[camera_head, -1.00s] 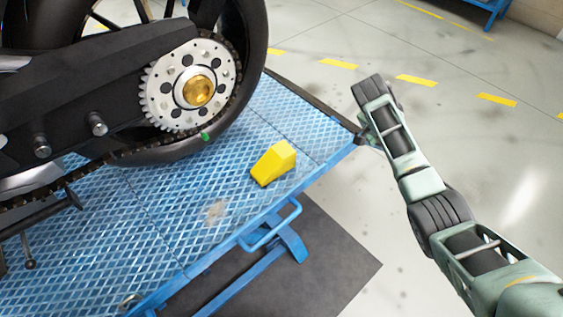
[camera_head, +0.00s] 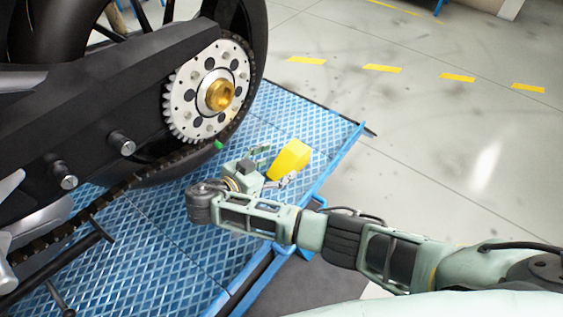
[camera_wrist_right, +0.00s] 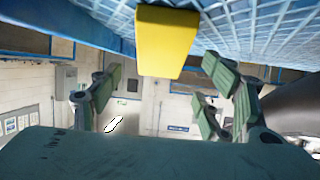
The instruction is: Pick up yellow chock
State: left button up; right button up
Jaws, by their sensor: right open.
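The yellow chock (camera_head: 290,158) is a wedge-shaped block on the blue lift platform, behind the motorcycle's rear wheel. My right gripper (camera_head: 273,166) is low over the platform, its fingers pointing at the chock. It is open, with one finger toward each side of the chock's near end. In the right wrist view, the chock (camera_wrist_right: 166,42) shows at the top centre, ahead of the spread fingers (camera_wrist_right: 160,92), with nothing held. I cannot tell whether a finger touches it. My left gripper is out of view.
The lift platform (camera_head: 150,262) has a textured blue surface and a raised edge. The motorcycle's rear tyre (camera_head: 257,60), white sprocket (camera_head: 186,108) and chain stand close left of my gripper. Grey floor (camera_head: 450,150) with yellow dashes lies open to the right.

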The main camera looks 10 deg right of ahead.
aim_at(286, 160)
jog(key=p+x, duration=0.1)
jog(key=x, duration=0.6)
jog(key=shift+w+d, duration=0.1)
jog(key=shift+d, duration=0.05)
jog(key=shift+c, duration=0.2)
jog(key=c, duration=1.6)
